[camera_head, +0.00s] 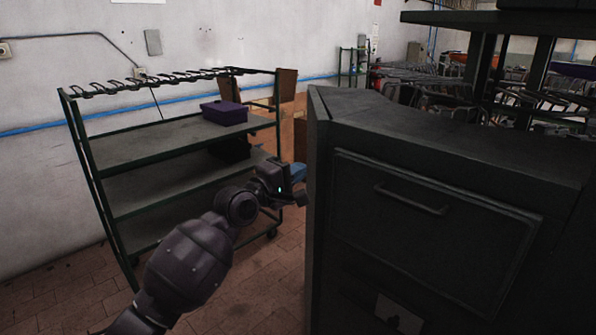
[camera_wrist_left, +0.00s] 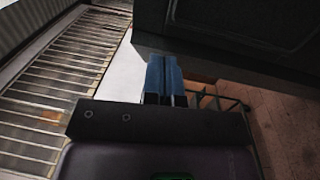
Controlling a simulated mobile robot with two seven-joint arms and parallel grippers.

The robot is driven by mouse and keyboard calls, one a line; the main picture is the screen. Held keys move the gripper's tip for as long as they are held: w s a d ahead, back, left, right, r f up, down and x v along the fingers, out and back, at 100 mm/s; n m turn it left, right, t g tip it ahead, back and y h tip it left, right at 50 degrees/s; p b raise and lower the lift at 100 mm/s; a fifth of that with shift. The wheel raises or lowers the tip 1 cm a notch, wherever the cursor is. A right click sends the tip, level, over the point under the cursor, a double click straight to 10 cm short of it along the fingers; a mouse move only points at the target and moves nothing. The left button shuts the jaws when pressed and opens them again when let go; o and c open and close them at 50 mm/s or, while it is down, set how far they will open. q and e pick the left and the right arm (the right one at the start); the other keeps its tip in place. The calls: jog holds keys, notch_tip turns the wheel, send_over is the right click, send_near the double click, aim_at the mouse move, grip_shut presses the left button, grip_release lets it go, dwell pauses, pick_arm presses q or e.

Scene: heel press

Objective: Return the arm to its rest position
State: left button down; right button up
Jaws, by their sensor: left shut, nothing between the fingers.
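My left arm comes in from the lower left in the head view. Its left gripper (camera_head: 299,173) is beside the left edge of the dark machine cabinet (camera_head: 430,215), in front of the green shelf rack. Whether it touches the cabinet I cannot tell. In the left wrist view the blue fingers of the left gripper (camera_wrist_left: 164,80) are together with nothing between them. The dark cabinet (camera_wrist_left: 230,30) fills the upper right of that view. My right gripper is not in view.
A green metal rack (camera_head: 150,135) with grey shelves stands behind my left arm, with a purple box (camera_head: 224,113) on its top shelf. The brick floor (camera_head: 255,285) shows between my arm and the cabinet. More racks (camera_head: 440,85) stand at the back right.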

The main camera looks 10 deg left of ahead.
pick_arm(q)
jog(key=s+a+f+m+y, duration=0.2)
jog(key=s+a+f+m, duration=0.2)
jog(key=f+m, duration=0.15)
jog(key=s+a+f+m+t+y, duration=0.1)
jog(key=s+a+f+m+y, duration=0.3)
jog(key=f, duration=0.3)
jog(key=s+a+f+m+y, duration=0.1)
jog(key=s+a+f+m, duration=0.2)
jog(key=s+f+m, duration=0.3)
jog(key=s+a+f+n+g+y, duration=0.2)
jog(key=s+a+f, duration=0.1)
jog(key=s+f, duration=0.7)
jog(key=s+a+f+n+g+y, duration=0.1)
jog(key=s+a+f+g+y, duration=0.1)
jog(key=s+f, duration=0.8)
jog(key=s+a+g, duration=0.1)
jog(key=s, duration=0.3)
jog(key=shift+a+n, duration=0.25)
jog(key=shift+n, duration=0.1)
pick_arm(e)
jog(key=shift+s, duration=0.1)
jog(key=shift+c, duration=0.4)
